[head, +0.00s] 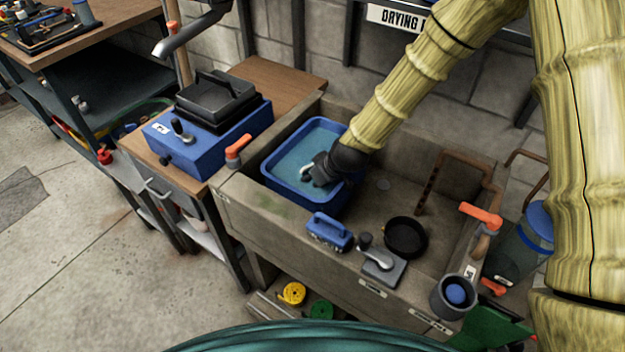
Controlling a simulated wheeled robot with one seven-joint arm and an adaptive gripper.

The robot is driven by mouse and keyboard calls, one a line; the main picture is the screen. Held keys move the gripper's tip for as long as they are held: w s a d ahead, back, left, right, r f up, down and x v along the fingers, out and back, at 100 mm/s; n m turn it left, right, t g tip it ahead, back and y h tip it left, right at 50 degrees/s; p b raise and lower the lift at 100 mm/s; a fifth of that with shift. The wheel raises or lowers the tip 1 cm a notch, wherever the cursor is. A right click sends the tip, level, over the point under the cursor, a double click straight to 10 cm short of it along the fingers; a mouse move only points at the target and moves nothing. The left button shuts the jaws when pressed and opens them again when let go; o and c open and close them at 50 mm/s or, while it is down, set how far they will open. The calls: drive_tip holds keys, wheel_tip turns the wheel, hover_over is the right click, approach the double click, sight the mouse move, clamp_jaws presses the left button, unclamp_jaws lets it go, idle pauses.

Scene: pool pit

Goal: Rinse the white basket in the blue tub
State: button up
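The blue tub (275,185) stands in the left part of the stone sink and holds greenish-blue water. My gripper (312,177) reaches down into the right side of the tub, its fingers at or near the water. A small white bit (305,173) shows beside the fingertips; it may be part of the white basket, but too little shows to be sure. The dark gripper body covers that spot, so I cannot tell whether the fingers are open or shut on something.
A blue-handled brush (329,232), a black round pan (405,237) and a grey cup (453,297) are along the front. A blue box machine (207,140) stands on the left bench. A tap (190,32) hangs above.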

drive_tip(key=shift+s+f, duration=0.1)
drive_tip(key=shift+f, duration=0.25)
drive_tip(key=shift+r, duration=0.1)
drive_tip(key=shift+w+a+r+p, duration=0.15)
drive_tip(key=shift+w+r+p, duration=0.05)
drive_tip(key=shift+r+p, duration=1.45)
drive_tip(key=shift+r, duration=0.6)
wheel_tip(320, 180, up, 12)
drive_tip(key=p, duration=0.8)
drive_tip(key=shift+r, duration=0.25)
